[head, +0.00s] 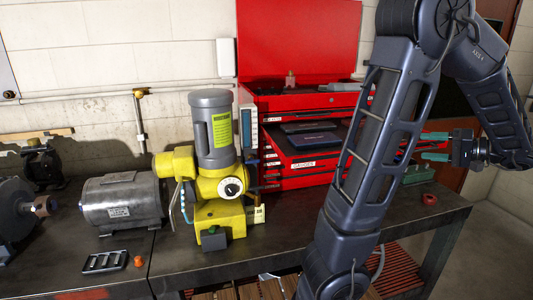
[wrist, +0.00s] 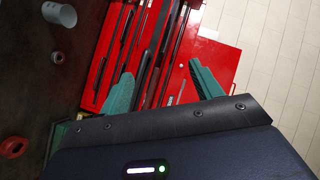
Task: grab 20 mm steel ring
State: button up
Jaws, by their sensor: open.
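My gripper (head: 433,146) is open and empty, with green fingers pointing left in the head view, in front of the right side of the red tool chest. In the wrist view its fingers (wrist: 164,84) stand wide apart over the chest's drawer of long tools. A small greyish ring-like piece (wrist: 57,57) lies on the dark bench in the wrist view, left of the fingers. A grey hollow cylinder (wrist: 60,14) is above it. I cannot tell by size which one is the 20 mm steel ring. Neither can be made out in the head view, where my arm hides part of the bench.
The open red tool chest (head: 310,100) stands at the back. A yellow-and-grey machine (head: 212,150) and a grey motor (head: 120,203) stand on the bench. A red ring (wrist: 14,147) shows in the wrist view.

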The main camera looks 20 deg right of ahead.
jog(key=w+f+m+h, duration=0.2)
jog(key=w+f+m, duration=0.1)
jog(key=f+m, duration=0.7)
jog(key=w+d+f+m+h, duration=0.1)
jog(key=w+f+m+h, duration=0.2)
jog(key=f+m, duration=0.6)
jog(key=w+f+m+h, duration=0.3)
jog(key=w+f+m, duration=0.2)
jog(key=f+m, duration=0.5)
jog(key=shift+d+f+m+t, duration=0.15)
jog(key=shift+f+t, duration=0.05)
jog(key=shift+f, duration=0.3)
jog(key=shift+d+f+m+t, duration=0.15)
jog(key=shift+f+t, duration=0.05)
jog(key=shift+f, duration=0.3)
jog(key=shift+d+r+x, duration=0.1)
jog(key=shift+r+x, duration=0.05)
jog(key=shift+x, duration=2.5)
jog(key=shift+d+r+x, duration=0.15)
jog(key=shift+x, duration=2.55)
jog(key=shift+w, duration=0.15)
jog(key=c, duration=1.1)
jog(key=shift+r, duration=0.1)
jog(key=shift+c, duration=0.2)
